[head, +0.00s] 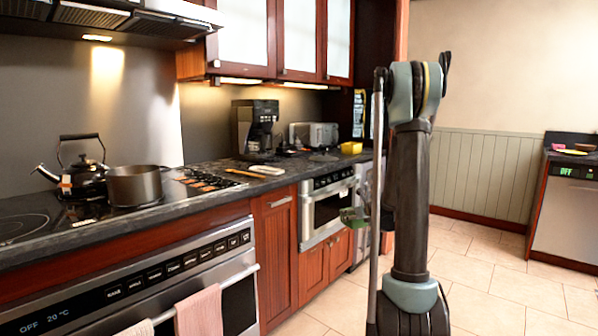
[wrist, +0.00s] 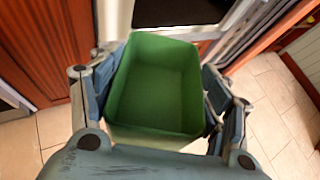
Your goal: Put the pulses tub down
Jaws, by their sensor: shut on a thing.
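The pulses tub (wrist: 155,85) is an open-topped green tub with a paler outside. It fills the middle of the wrist view and looks empty inside. My gripper (wrist: 163,88) is shut on it, with one blue-grey finger against each side. In the head view, a small green part of the tub (head: 352,217) shows left of my arm, in front of the lower cabinets. The arm hides the rest. The tub is held in the air, clear of the counter.
A steel microwave drawer (head: 328,205) sits below. The tiled floor at right is clear.

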